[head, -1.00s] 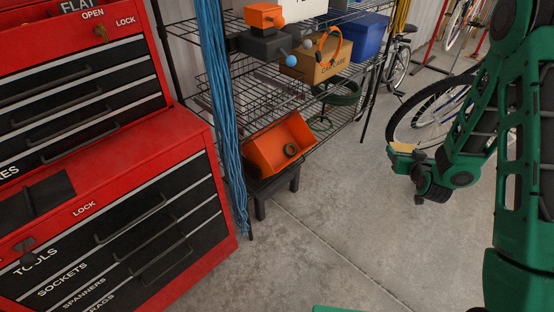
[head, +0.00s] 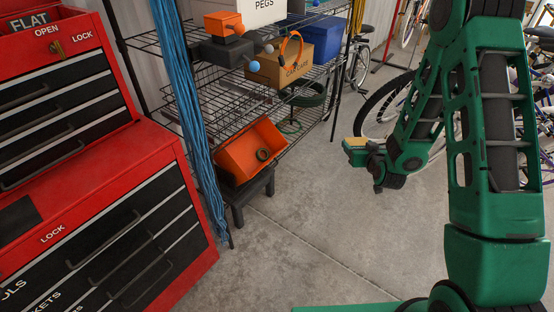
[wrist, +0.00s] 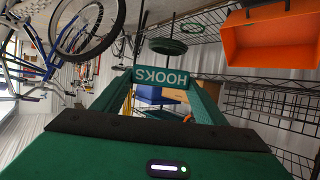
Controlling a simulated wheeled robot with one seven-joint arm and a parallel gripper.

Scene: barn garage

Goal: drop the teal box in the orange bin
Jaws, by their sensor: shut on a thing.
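The teal box (wrist: 161,77), labelled HOOKS, is held between the fingertips of my gripper (wrist: 160,86) in the wrist view; its lettering appears upside down there. In the head view, my gripper (head: 362,156) is at the end of the green arm, right of the orange bin and apart from it, over open floor. The box's outline is hard to separate from the gripper there. The orange bin (head: 228,156) sits tilted, its open side facing out, on a low dark stool, with a dark ring inside. It also shows at upper right in the wrist view (wrist: 270,42).
A wire shelf rack (head: 205,105) stands behind the bin, with a cardboard CAR CARE box (head: 283,68) and a blue bin (head: 312,32) above. Blue cables (head: 178,90) hang left of the orange bin, beside the red tool chest (head: 165,150). Bicycles stand behind. Floor before the bin is clear.

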